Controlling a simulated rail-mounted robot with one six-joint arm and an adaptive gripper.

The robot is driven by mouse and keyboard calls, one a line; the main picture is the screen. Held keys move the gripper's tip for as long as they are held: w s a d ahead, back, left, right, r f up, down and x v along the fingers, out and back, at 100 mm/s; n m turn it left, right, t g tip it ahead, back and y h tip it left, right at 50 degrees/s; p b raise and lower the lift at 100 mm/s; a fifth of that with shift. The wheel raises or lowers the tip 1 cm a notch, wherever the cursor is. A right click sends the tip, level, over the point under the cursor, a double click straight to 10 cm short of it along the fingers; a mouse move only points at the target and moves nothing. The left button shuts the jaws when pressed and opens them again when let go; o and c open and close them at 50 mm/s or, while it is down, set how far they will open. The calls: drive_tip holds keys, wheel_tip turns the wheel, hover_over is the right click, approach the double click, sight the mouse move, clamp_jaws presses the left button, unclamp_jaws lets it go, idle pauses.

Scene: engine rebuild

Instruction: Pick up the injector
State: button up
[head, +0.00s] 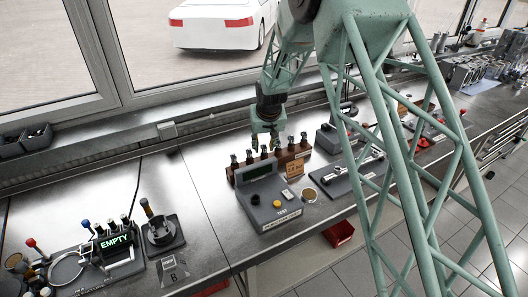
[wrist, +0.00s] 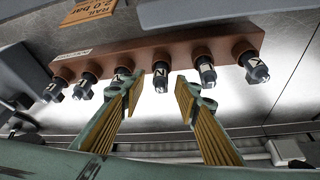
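Several dark injectors with pale labels stand in a row in a brown rack (head: 297,153) on the bench. The same brown rack (wrist: 215,42) crosses the upper part of the wrist view. My gripper (wrist: 158,98) is open and empty, its two yellow-padded fingers spread. One injector (wrist: 160,78) appears between the fingers, apart from both. Another injector (wrist: 123,72) is close to the left fingertip, and one more (wrist: 207,72) is just beyond the right fingertip. In the head view my gripper (head: 263,140) is just above the rack, too small to judge contact.
A grey tester (head: 262,200) with a display and yellow button stands in front of the rack, a small tag beside it. A grey tray with tools (head: 350,176) lies to the right. A station marked EMPTY (head: 115,241) stands left.

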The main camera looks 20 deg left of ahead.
drive_tip(key=c, duration=0.9)
drive_tip(key=shift+c, duration=0.2)
drive_tip(key=shift+r, duration=0.1)
drive_tip(key=shift+r, duration=4.95)
drive_tip(key=shift+r, duration=0.15)
